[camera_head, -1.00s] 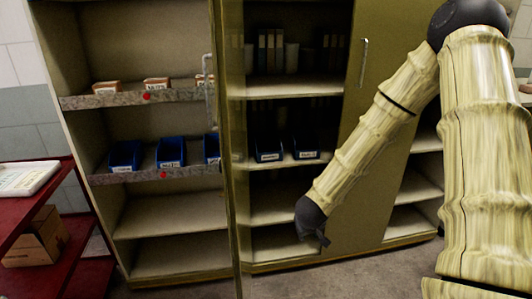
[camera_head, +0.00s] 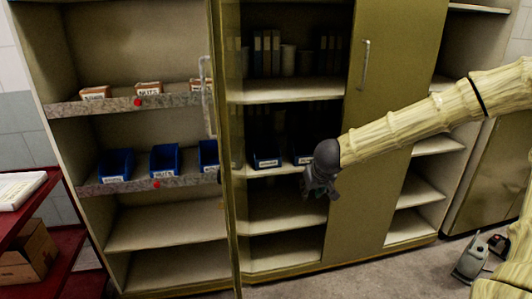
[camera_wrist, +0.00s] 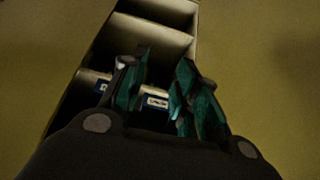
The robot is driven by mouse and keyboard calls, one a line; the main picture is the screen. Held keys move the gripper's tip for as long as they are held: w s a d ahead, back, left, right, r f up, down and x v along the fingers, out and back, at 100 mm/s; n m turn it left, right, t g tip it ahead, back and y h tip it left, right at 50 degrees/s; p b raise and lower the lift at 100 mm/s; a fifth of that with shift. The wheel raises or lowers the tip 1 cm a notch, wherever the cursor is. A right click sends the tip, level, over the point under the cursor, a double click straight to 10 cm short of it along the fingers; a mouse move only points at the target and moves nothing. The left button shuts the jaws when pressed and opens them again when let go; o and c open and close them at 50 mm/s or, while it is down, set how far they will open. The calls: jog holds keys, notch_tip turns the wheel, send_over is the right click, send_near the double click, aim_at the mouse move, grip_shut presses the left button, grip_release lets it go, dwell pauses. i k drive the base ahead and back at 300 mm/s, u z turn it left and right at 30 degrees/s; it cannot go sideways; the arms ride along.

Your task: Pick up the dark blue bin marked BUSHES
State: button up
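Two dark blue bins stand on a shaded shelf of the middle cabinet, a left one (camera_head: 267,160) and a right one (camera_head: 304,159). Both carry white labels too small to read, so I cannot tell which says BUSHES. My gripper (camera_head: 320,188) is in front of this cabinet, just below and right of the right bin, partly in front of its shelf. In the wrist view two labelled bin fronts show, one (camera_wrist: 102,87) left of the fingers and one (camera_wrist: 155,102) between them. My gripper (camera_wrist: 160,85) has its fingers apart with nothing held.
The left cabinet holds several blue bins (camera_head: 164,161) and small labelled boxes (camera_head: 148,89) on shelves with red dots. An open glazed door (camera_head: 230,150) stands between the cabinets. A solid door (camera_head: 375,130) is right of the gripper. A red cart (camera_head: 45,215) is at left.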

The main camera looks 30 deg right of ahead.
aim_at(264, 153)
jog(key=u, duration=0.05)
jog(key=i, duration=1.3)
